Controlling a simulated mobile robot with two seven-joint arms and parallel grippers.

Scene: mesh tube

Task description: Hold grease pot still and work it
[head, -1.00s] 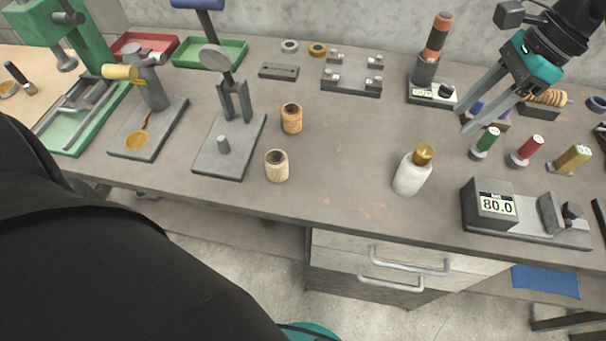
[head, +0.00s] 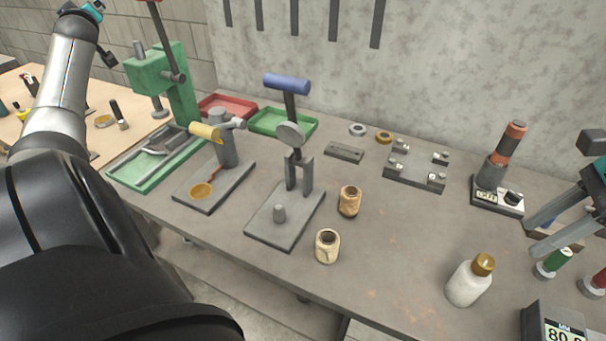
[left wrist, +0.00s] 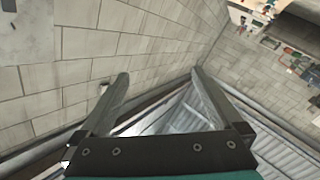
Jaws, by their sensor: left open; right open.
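I cannot tell for sure which item is the grease pot. A white bottle with a brass-coloured cap (head: 468,284) stands upright near the bench's front edge. Two small tan open-topped pots stand further left, one behind (head: 349,201) and one in front (head: 326,246). My right gripper (head: 530,238) is open and empty at the right edge, above and behind the white bottle, apart from it. My left arm reaches up at the far left of the head view. In the left wrist view my left gripper (left wrist: 160,76) is open, with nothing between its fingers, facing wall and floor.
A lever device with a blue handle (head: 287,84), a grey post with a yellow handle (head: 206,132) and a green press (head: 165,85) stand left. The bench middle is mostly clear.

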